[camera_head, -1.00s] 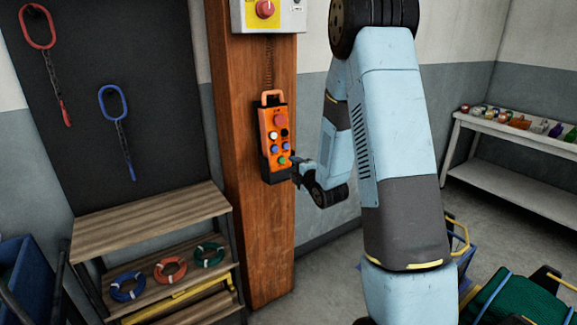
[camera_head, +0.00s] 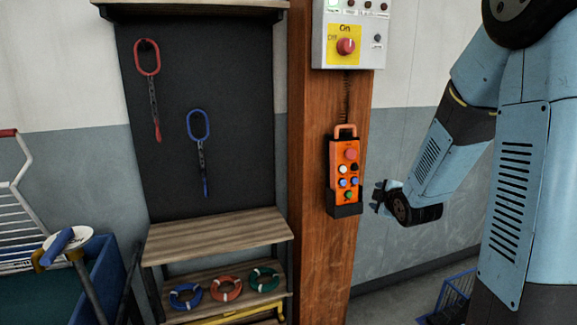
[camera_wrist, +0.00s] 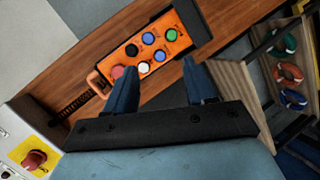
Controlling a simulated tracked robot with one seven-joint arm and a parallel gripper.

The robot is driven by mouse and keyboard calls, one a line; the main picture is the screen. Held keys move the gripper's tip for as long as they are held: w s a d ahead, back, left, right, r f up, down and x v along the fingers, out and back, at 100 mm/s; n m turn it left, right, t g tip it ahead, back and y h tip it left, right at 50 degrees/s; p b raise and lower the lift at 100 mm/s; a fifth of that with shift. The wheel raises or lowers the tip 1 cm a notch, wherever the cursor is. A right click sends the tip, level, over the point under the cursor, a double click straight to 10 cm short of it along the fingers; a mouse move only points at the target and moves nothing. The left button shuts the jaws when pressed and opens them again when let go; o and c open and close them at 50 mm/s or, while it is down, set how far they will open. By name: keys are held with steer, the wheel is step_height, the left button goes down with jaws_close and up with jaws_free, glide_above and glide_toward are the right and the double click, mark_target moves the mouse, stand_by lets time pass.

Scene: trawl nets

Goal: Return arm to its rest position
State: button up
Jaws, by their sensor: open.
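My gripper (camera_head: 378,197) is open and empty at the end of my light blue arm, just right of the wooden post in the head view. In the wrist view my gripper (camera_wrist: 163,88) shows its two dark blue fingers spread apart. The orange control pendant (camera_head: 346,178) sits in its dark holder on the post, and it also shows beyond the fingers in the wrist view (camera_wrist: 150,48). I see no contact between the fingers and the pendant. My arm bends, with its elbow high at the right.
A switch box (camera_head: 346,52) with a red knob hangs above the pendant on the wooden post (camera_head: 314,261). A wooden shelf (camera_head: 216,236) with coloured rings stands left. Red and blue hooks hang on a dark board (camera_head: 180,185). A blue bin (camera_head: 102,262) stands far left.

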steer(key=s+a+r+m+g, duration=0.1)
steer(key=s+r+m, duration=0.3)
steer(key=s, duration=0.6)
steer(key=s+a+r+m+g, duration=0.1)
steer(key=s+r+m+g, duration=0.3)
steer(key=s, duration=0.7)
steer(key=s+a+r+m+g, duration=0.1)
steer(key=s+r+m+g, duration=0.2)
steer(key=s+m, duration=0.3)
steer(key=s+r, duration=0.1)
steer(key=s, duration=0.3)
steer(key=shift+s+a+m+h, duration=0.35)
steer(key=shift+a+m+h, duration=0.05)
